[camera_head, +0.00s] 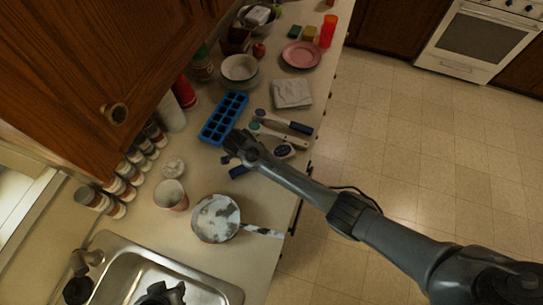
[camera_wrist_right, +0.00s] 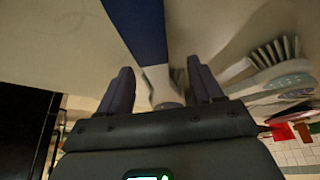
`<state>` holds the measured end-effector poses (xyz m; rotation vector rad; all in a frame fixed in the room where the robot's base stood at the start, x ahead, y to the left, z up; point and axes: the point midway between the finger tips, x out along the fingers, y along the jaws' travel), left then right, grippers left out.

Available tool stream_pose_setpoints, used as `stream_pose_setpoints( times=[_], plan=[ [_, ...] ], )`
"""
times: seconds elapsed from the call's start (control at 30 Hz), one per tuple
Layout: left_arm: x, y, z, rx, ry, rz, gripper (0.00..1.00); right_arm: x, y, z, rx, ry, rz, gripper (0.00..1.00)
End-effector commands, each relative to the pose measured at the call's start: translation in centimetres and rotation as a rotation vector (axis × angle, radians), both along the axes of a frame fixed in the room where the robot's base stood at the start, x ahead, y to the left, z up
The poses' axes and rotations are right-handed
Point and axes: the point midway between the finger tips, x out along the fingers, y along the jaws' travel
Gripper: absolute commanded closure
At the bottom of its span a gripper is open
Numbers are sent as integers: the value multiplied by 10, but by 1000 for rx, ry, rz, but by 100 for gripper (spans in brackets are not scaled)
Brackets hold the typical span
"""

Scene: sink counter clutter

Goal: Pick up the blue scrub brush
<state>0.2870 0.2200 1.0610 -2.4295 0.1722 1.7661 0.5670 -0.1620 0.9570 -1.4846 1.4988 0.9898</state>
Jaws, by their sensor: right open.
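The blue scrub brush (camera_head: 238,171) lies on the counter, partly hidden by my right gripper (camera_head: 232,150). In the right wrist view, a blue handle with a pale neck (camera_wrist_right: 138,28) runs between the two fingers of the right gripper (camera_wrist_right: 163,80). The fingers are open and apart. I cannot tell whether they touch the handle. A dark shape (camera_head: 162,293) at the bottom edge, over the sink, may be my left gripper; its jaws are unclear.
Other brushes (camera_head: 290,126) lie close by; one with bristles (camera_wrist_right: 275,55) shows in the wrist view. A blue ice tray (camera_head: 223,117), a folded cloth (camera_head: 292,93) and a pan (camera_head: 216,219) surround the spot. A cabinet (camera_head: 100,70) overhangs the counter's left side.

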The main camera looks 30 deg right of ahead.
Motion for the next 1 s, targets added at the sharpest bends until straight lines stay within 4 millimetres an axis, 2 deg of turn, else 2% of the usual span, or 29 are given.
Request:
stream_pose_setpoints(
  times=[0.2, 0.23, 0.6, 0.67, 1.0],
  plan=[
    [0, 0, 0, -2, 0, 2, 57, 0, 0, -1, 0, 0, 0, 35],
    [0, 0, 0, -2, 0, 2, 57, 0, 0, -1, 0, 0, 0, 38],
    [0, -3, 0, -14, 1, 9, 57, 0, 0, -1, 0, 0, 0, 94],
    [0, -3, 0, -14, 1, 9, 57, 0, 0, 0, 0, 0, 0, 100],
    [0, -2, -1, -8, 2, 7, 57, 0, 0, 4, 0, -2, -1, 100]
  ],
)
